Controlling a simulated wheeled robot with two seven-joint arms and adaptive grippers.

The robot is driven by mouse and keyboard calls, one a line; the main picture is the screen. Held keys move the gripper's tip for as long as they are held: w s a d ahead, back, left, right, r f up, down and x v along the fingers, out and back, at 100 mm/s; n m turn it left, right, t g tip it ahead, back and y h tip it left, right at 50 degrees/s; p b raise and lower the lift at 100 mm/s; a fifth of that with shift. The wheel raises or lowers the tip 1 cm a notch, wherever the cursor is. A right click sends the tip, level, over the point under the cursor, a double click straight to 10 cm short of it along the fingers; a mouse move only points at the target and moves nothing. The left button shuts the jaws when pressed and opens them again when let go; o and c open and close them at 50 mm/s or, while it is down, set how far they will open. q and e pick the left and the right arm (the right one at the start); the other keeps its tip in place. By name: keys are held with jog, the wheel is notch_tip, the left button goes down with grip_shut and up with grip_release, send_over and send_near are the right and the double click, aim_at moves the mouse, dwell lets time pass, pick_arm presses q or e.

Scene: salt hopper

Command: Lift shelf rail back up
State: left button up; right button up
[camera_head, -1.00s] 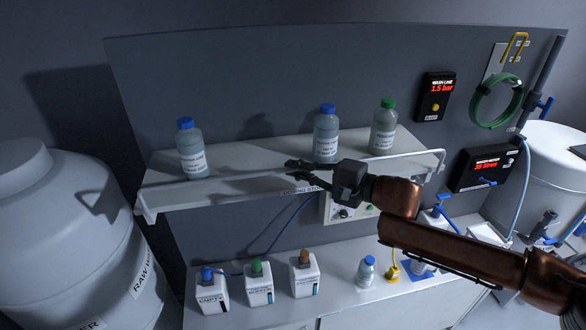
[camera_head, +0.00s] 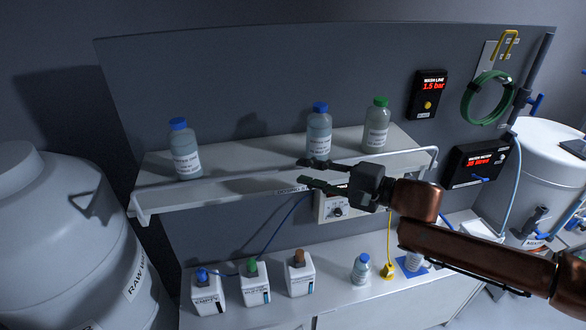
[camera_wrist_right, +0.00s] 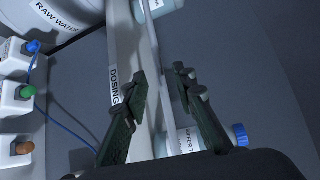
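The shelf rail (camera_head: 225,178) is a thin pale bar along the front of the white shelf, with bent ends at left and right. It runs low, near the bottle bottoms. My right gripper (camera_head: 301,172) is at the rail's middle, its fingers pointing left and spread apart. In the right wrist view, the rail (camera_wrist_right: 152,45) passes between the open fingertips (camera_wrist_right: 160,76); I see no clear contact. The shelf's front edge (camera_wrist_right: 123,40) with a "DOSING" label lies beside the left finger. My left gripper is out of view.
A blue-capped bottle (camera_head: 185,152), another blue-capped bottle (camera_head: 319,133) and a green-capped bottle (camera_head: 376,127) stand on the shelf. White canisters (camera_head: 254,284) and a small bottle (camera_head: 361,270) are on the counter below. A large raw water tank (camera_head: 50,245) stands left.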

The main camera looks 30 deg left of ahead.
jog(key=d, duration=0.6)
jog(key=shift+d+r, duration=0.3)
jog(key=shift+r, duration=0.15)
